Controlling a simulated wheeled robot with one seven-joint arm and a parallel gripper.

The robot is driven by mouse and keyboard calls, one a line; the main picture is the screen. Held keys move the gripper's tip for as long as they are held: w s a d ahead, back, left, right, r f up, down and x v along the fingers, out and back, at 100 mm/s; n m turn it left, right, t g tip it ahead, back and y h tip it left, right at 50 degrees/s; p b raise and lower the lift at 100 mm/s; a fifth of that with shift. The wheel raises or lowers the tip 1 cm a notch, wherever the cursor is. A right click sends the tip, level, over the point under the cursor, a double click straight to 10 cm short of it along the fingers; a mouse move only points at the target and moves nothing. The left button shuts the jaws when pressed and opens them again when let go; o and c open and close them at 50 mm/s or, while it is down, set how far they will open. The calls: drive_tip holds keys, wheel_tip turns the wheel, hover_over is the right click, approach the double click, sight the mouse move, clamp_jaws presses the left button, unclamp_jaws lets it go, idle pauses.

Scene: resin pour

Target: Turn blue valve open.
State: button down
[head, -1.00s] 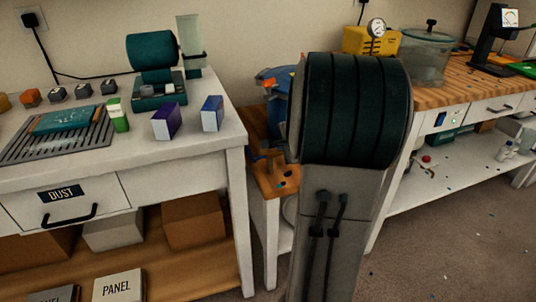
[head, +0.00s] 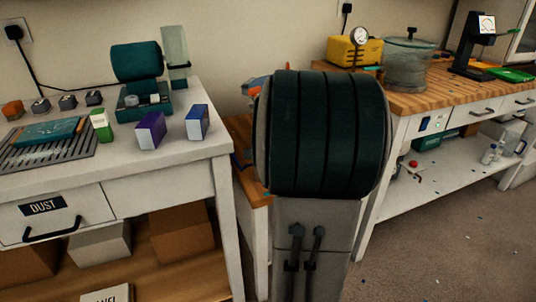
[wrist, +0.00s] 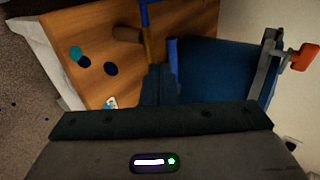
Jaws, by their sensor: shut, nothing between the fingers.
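In the wrist view, my gripper (wrist: 160,82) is shut and empty, low over a wooden bench top (wrist: 190,18). Just past the fingertips stands a narrow blue bar (wrist: 172,54), which may be the blue valve's handle; I cannot tell whether the fingers touch it. A second thin blue bar (wrist: 144,12) is at the top edge, above an orange-brown bar. A large blue drum (wrist: 222,70) lies to the right, with a grey clamp and orange handle (wrist: 304,57) beside it. In the head view, my arm hides the gripper and nearly all of the drum.
The white table with the DUST drawer (head: 45,208) stands at left, with small boxes and a teal machine (head: 138,65) on it. At right, a wooden-topped bench (head: 410,98) holds a yellow pump (head: 352,51) and a clear pot (head: 407,68). Open floor (head: 430,250) lies at front right.

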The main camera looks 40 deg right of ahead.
drive_tip(key=p+v, duration=0.3)
drive_tip(key=v, duration=0.8)
drive_tip(key=shift+s+f+p, duration=0.15)
drive_tip(key=shift+s+p, duration=0.15)
drive_tip(key=shift+s, duration=0.15)
